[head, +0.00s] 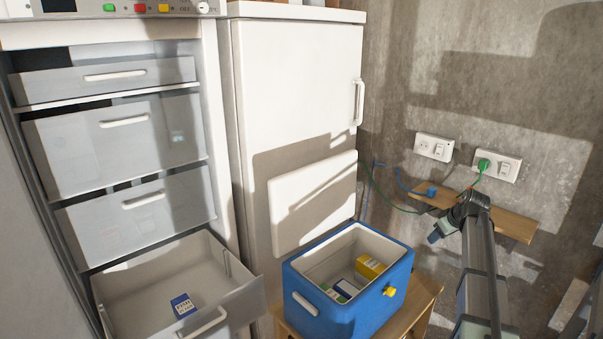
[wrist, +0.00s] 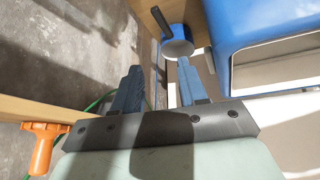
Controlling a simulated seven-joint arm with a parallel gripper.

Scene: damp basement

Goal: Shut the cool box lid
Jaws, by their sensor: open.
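The blue cool box (head: 345,310) stands on a small wooden stand in the head view, open at the top. Its lid (head: 313,203) is raised upright at the back edge, white inner face showing, in front of the white fridge. Inside are a yellow carton (head: 370,267) and smaller green and blue packs. My gripper (head: 436,236) is to the right of the box and above its rim, apart from it. In the wrist view my gripper (wrist: 157,82) is open with nothing between its fingers. The cool box (wrist: 255,22) shows at upper right there.
A wooden shelf (head: 515,224) on the wall is close to my arm, with sockets (head: 497,164) and cables above it. An open freezer drawer (head: 130,306) juts out at left. In the wrist view an orange object (wrist: 43,147) and a blue round object (wrist: 177,45) show.

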